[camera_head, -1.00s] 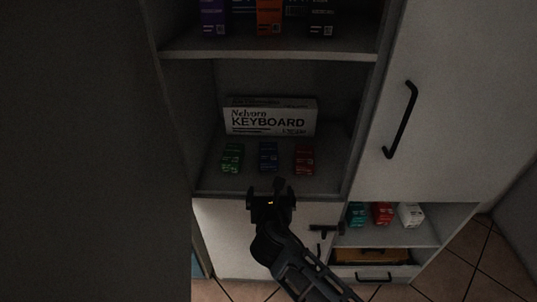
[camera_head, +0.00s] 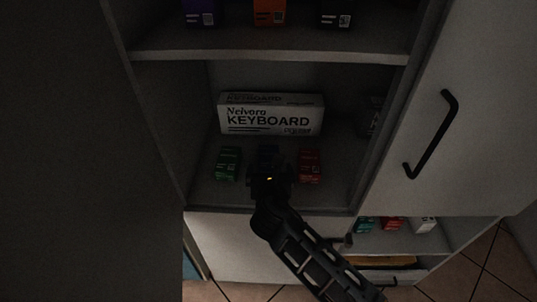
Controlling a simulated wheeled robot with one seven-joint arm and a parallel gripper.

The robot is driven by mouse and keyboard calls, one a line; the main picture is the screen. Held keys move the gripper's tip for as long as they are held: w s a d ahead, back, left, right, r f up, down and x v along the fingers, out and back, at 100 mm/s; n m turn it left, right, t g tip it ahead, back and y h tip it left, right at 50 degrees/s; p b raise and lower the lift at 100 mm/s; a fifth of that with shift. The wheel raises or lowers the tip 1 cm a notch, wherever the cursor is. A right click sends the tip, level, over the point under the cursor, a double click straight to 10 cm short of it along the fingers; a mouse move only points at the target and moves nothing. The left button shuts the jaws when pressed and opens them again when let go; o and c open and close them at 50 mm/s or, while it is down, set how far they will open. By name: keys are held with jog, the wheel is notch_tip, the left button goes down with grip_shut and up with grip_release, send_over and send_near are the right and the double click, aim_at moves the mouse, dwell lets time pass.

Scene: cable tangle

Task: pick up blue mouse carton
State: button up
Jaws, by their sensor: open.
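The blue mouse carton (camera_head: 268,150) stands on the middle shelf between a green carton and a red carton. Only a dark blue upper part of it shows, because my gripper covers the rest. My gripper (camera_head: 268,166) is open, at the front of the blue carton and in line with it. Whether its fingers reach around the carton or touch it cannot be told in this dim view.
The green carton (camera_head: 228,163) and the red carton (camera_head: 309,165) stand close on either side. A white keyboard box (camera_head: 270,116) stands behind. The upper shelf (camera_head: 270,46) is above. A cabinet door with a black handle (camera_head: 431,136) is at the right.

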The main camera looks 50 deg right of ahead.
aim_at(269, 157)
jog(key=x, duration=0.7)
jog(key=shift+w+d+f, duration=0.1)
jog(key=shift+w, duration=0.1)
jog(key=shift+c, duration=0.2)
jog(key=c, duration=1.1)
